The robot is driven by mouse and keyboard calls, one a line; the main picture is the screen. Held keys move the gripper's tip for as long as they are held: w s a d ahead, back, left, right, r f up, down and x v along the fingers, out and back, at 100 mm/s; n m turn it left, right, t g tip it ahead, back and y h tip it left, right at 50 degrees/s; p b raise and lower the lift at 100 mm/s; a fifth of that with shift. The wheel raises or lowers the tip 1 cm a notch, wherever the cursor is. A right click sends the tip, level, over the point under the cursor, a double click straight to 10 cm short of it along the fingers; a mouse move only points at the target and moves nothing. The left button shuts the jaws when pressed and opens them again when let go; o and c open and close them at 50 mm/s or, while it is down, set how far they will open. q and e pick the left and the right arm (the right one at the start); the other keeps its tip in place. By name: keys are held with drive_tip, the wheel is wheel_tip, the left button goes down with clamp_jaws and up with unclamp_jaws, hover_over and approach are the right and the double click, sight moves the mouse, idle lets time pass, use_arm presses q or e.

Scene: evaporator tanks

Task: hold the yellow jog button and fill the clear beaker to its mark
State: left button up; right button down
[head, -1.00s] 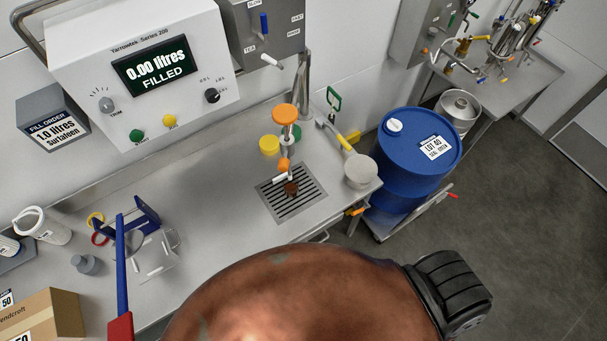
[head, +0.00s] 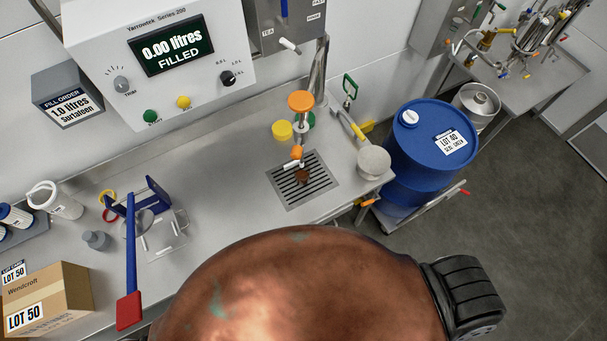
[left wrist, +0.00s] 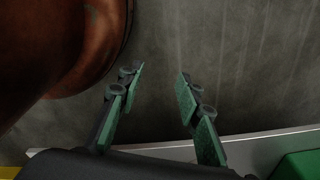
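The yellow button (head: 183,102) is on the white panel's front, right of a green button (head: 151,116); no gripper is at it. The panel's display (head: 171,46) reads 0.00 litres filled. A clear, see-through vessel-like thing (head: 168,240) lies or stands by a blue stand on the bench; I cannot make out a mark or tell for sure that it is the beaker. My left gripper (left wrist: 160,75) is open and empty in the left wrist view, above a grey floor. Neither gripper shows in the head view.
An orange-topped spout (head: 300,102) stands over a drain grate (head: 285,193) with a small brown thing on it. A fill order box (head: 68,95) reads 1.0 litres. A rounded copper-coloured form hides the front.

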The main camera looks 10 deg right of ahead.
use_arm(q)
drive_tip(key=shift+w, duration=0.1)
drive_tip(key=c, duration=0.5)
drive_tip(key=shift+a, duration=0.1)
drive_tip(key=c, duration=0.3)
drive_tip(key=shift+s, duration=0.2)
clamp_jaws()
